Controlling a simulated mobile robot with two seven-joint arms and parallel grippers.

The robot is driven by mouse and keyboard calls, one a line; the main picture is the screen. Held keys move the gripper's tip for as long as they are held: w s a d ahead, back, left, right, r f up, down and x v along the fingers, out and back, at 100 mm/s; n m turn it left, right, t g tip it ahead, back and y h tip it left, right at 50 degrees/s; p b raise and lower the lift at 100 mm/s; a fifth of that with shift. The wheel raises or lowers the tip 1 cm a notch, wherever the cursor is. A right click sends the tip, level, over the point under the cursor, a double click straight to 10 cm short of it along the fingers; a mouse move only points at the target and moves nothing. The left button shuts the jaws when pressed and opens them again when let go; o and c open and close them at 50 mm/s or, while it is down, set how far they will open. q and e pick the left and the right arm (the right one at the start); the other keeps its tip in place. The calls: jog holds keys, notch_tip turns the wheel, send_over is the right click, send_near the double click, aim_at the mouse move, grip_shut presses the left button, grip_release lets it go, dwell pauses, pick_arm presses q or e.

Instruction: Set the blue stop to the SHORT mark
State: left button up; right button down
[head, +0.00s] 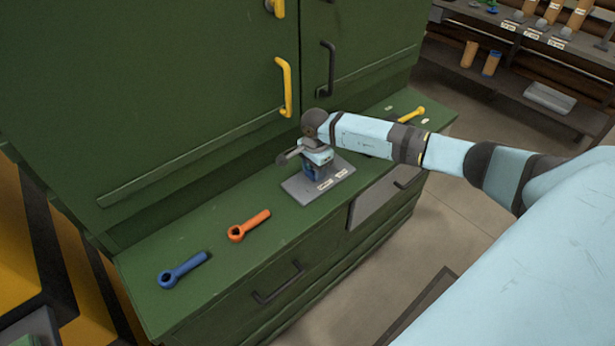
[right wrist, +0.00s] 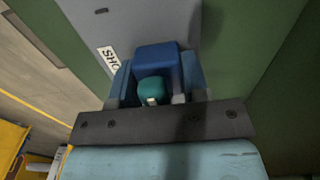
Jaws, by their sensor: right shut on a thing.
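The blue stop (right wrist: 157,57) is a block on a grey plate (right wrist: 85,14). In the right wrist view it sits between the two fingers of my right gripper (right wrist: 155,82), which is shut on it. A teal rounded piece (right wrist: 151,91) shows at the near side of the block. A white label reading "SHO" (right wrist: 111,58) lies on the plate left of the block, partly hidden by a finger. In the head view my right gripper (head: 317,163) is over the plate (head: 301,191), mostly hiding the stop; two white labels lie along its front edge. My left gripper is out of view.
The plate is on a green cabinet ledge. An orange wrench (head: 249,225) and a blue wrench (head: 183,269) lie to its left, a yellow one (head: 412,114) to its right. Cabinet doors with a yellow handle (head: 285,88) and a dark handle (head: 328,68) rise behind.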

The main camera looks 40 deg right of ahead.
jog(key=c, duration=0.6)
grip_release()
notch_tip(320, 180, up, 14)
jog(key=b, duration=0.1)
jog(key=shift+f, duration=0.1)
jog(key=shift+a, duration=0.1)
